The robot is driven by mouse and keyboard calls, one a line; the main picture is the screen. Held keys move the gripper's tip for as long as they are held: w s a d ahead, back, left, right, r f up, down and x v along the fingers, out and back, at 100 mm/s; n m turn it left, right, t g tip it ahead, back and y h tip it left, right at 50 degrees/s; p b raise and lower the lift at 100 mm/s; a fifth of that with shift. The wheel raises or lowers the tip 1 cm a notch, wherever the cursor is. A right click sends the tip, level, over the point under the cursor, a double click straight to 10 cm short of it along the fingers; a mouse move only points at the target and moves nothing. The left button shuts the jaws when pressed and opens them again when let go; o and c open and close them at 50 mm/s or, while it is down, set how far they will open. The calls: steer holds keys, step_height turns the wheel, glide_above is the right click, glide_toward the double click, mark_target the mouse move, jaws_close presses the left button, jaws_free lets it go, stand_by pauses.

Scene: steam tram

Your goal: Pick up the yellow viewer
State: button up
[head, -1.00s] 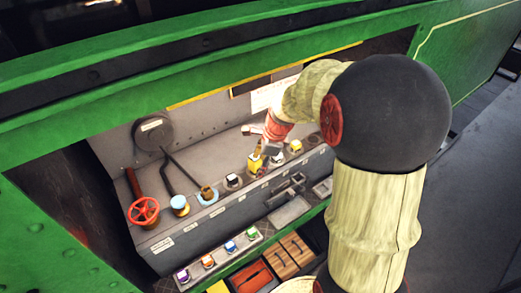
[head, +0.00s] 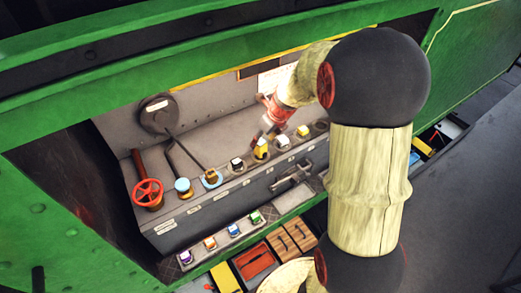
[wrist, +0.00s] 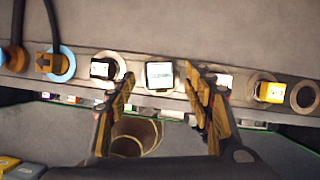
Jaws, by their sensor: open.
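A yellow block with a pale top, the yellow viewer (head: 302,131), stands near the right end of the row on the grey shelf. In the wrist view the yellow viewer (wrist: 270,92) is right of both fingers and apart from them. My gripper (head: 262,145) points down over the row; in the wrist view my gripper (wrist: 158,80) is open. A block with a whitish top (wrist: 160,75) shows between its fingertips; I cannot tell whether they touch it. A white-topped block (wrist: 222,80) is partly hidden behind the right finger.
A black block with a white top (wrist: 103,68) and a blue-ringed handle (wrist: 45,64) are to the left. A red valve wheel (head: 147,192) is at the row's left end. The green frame (head: 200,80) borders the recess. An empty ring (wrist: 305,97) is at the right.

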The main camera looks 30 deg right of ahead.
mark_target(260, 142)
steer(key=x, duration=0.3)
steer(key=shift+w+f, duration=0.15)
steer(key=shift+c, duration=0.6)
steer(key=shift+c, duration=1.2)
jaws_close()
